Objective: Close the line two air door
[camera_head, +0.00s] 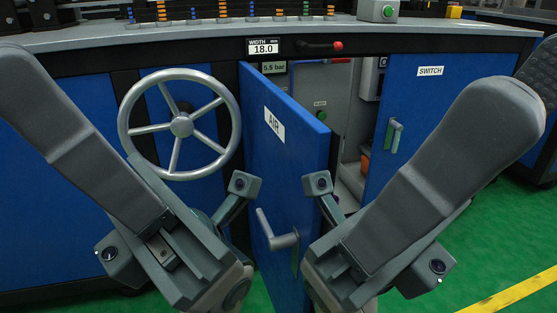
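The blue air door (285,160), labelled AIR, stands ajar from the machine front, its right edge swung out toward me. A grey lever handle (277,240) sits low on its outer face. My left gripper (175,218) is open and empty, left of the door, in front of the handwheel. My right gripper (378,224) is open and empty, right of the door edge, in front of the cabinet opening. Neither gripper visibly holds the handle. The door's bottom edge is hidden or out of view. No line number shows on the door.
The handwheel (181,124) is left of the door. Right of it are the cabinet interior (318,85) and a blue SWITCH door (415,95) with a grey handle (393,135). A red-tipped lever (337,46) is above. Green floor is clear at lower right.

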